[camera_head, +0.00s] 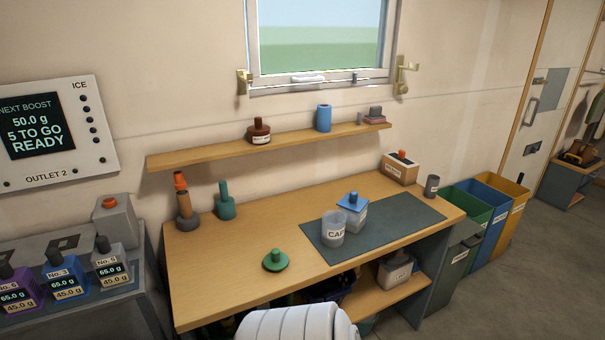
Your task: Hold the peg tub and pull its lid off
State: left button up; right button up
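A square, pale tub (358,217) stands on the dark mat on the bench. A blue lid (352,201) with a small knob sits on top of it. Its label is too small to read, so I cannot confirm that it is the peg tub. A round, clear cup (333,228) marked "CAP…" stands in front of it to the left and hides part of it. A green, knobbed disc (275,261) lies on the bare wood further left. Neither of my grippers shows in this view.
The wooden bench (215,270) has free room at its front left. A dark mat (400,217) covers its right part. A green peg-like piece (225,205) and an orange-topped one (184,205) stand at the back left. A shelf (200,155) hangs above.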

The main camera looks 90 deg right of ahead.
aim_at(352, 202)
jog(key=z, duration=2.8)
